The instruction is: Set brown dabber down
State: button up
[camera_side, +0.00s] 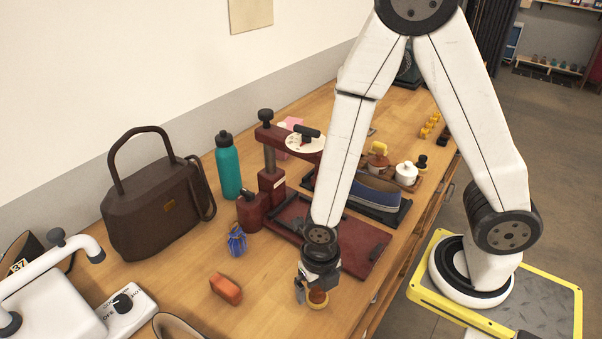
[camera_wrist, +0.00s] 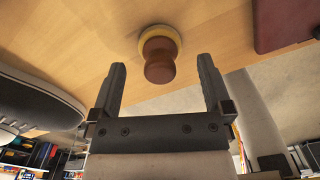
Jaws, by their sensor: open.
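The brown dabber (camera_wrist: 160,68) has a dark brown knob and a yellow pad. It stands pad down on the wooden table in the wrist view, just beyond my fingertips and between their lines. In the side view the brown dabber (camera_side: 318,297) shows below my gripper (camera_side: 312,286), near the table's front edge, partly hidden by it. My gripper (camera_wrist: 161,66) is open, with its two dark fingers apart and a gap visible on each side of the knob.
An orange-brown block (camera_side: 225,289) lies left of my gripper. A dark red press (camera_side: 365,255) stands behind it, with a blue shoe (camera_side: 372,193) and a tray of small pots beyond.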

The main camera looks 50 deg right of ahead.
aim_at(318, 287)
notch_tip(318, 287, up, 10)
dwell(0.9)
jog(key=shift+f, duration=0.1)
jog(key=shift+d, duration=0.1)
dwell(0.4)
jog(key=w+d+r+m+t, duration=0.1)
jog(key=d+m, duration=0.4)
jog(key=m, duration=1)
jog(key=w+d+r+m+t, duration=0.1)
jog(key=w+d+m, duration=0.3)
jog(key=m, duration=1.2)
jog(key=shift+d+t, duration=0.3)
jog(key=shift+d, duration=0.1)
